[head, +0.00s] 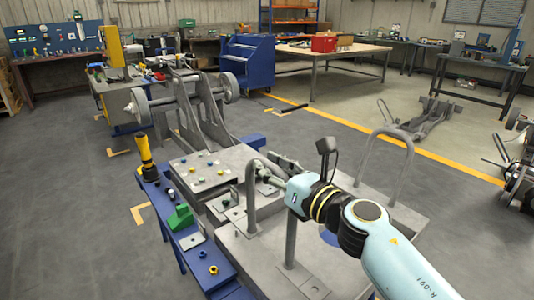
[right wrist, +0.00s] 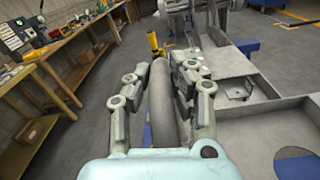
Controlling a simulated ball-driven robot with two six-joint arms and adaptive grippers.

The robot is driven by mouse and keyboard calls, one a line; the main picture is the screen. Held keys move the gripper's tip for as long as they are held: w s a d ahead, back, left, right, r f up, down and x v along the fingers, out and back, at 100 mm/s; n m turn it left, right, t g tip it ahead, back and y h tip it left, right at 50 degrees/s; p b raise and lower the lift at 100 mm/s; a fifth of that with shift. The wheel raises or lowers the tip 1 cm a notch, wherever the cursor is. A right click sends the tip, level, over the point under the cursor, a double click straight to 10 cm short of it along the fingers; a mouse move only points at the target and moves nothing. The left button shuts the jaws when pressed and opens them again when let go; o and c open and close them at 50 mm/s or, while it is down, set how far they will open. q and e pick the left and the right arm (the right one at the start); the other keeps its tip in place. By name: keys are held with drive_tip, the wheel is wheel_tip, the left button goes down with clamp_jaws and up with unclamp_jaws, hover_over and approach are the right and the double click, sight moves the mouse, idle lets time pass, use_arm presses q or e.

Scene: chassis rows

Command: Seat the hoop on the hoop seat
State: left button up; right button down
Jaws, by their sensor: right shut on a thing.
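The hoop (head: 250,200) is a grey bent tube, upright with its two legs pointing down over the near grey chassis. My right gripper (head: 268,172) is shut on the upper part of the hoop. In the right wrist view the tube (right wrist: 160,112) runs between the two fingers. One leg ends near the chassis's left side, the other nearer the front; I cannot tell whether the ends touch. A small flat plate (head: 315,288) lies on the chassis near the front leg and may be part of the hoop seat. My left gripper is not in view.
A second hoop (head: 388,150) stands on the chassis's right side. A blue rail (head: 187,235) with a green block (head: 179,217) and a yellow-black tool (head: 146,152) lies along the left. An axle with wheels (head: 180,98) sits beyond. Open floor lies left.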

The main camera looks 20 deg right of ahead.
drive_tip(key=shift+w+a, duration=0.1)
drive_tip(key=shift+a, duration=0.1)
drive_tip(key=shift+f+b, duration=1.9)
drive_tip(key=shift+s, duration=0.3)
drive_tip(key=shift+f+b, duration=1)
drive_tip(key=shift+f, duration=0.1)
drive_tip(key=shift+f+b, duration=0.85)
drive_tip(key=shift+f, duration=0.15)
drive_tip(key=c, duration=1.1)
unclamp_jaws()
drive_tip(key=shift+f, duration=0.1)
